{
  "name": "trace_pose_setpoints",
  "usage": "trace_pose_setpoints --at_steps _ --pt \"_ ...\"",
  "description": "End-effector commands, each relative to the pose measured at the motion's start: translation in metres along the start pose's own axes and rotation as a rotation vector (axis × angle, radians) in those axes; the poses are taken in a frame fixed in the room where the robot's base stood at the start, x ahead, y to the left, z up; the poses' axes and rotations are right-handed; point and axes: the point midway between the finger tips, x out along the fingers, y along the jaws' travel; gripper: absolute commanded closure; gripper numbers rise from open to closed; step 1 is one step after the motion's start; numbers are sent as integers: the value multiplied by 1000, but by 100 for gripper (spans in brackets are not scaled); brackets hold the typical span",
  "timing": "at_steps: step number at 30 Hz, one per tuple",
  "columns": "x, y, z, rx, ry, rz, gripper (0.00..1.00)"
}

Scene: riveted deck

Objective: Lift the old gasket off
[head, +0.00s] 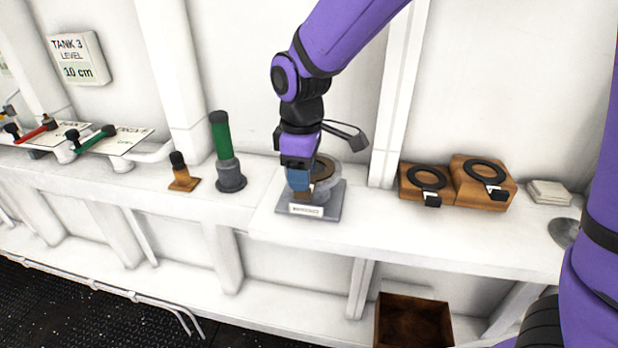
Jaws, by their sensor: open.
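The old gasket (325,168) shows as a brown ring in a round grey housing (333,180) on a grey base plate (328,214). A hinged dark lid or handle (346,133) stands raised behind it. My gripper (301,194) is over the front left of the housing, pointing down, and hides part of the ring. Its jaws are open. A small brown piece shows between or just beside the fingertips; I cannot tell whether they touch it.
Two black rings with tags, one left (428,178) and one right (487,173), lie on brown wooden blocks. A white stack (549,192) and a grey disc (565,232) are farther right. A green-handled post (222,150) stands left. An open brown box (412,322) is below the shelf.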

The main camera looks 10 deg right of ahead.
Motion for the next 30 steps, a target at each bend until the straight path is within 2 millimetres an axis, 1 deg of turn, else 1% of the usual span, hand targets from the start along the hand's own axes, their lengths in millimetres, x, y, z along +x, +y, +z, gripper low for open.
trace_pose_setpoints --at_steps 1,3,7,11,17,18,23,30 --pt "9 0 0 0 -3 -1 53" --pt "19 1 -1 1 -3 -2 53" --pt "34 1 -1 0 -1 -1 53" --pt "39 1 -1 1 0 0 53" --pt "39 1 -1 1 0 0 53" --pt "39 1 -1 1 0 0 62" --pt "39 1 -1 1 0 0 99" --pt "39 2 -1 1 1 0 100"
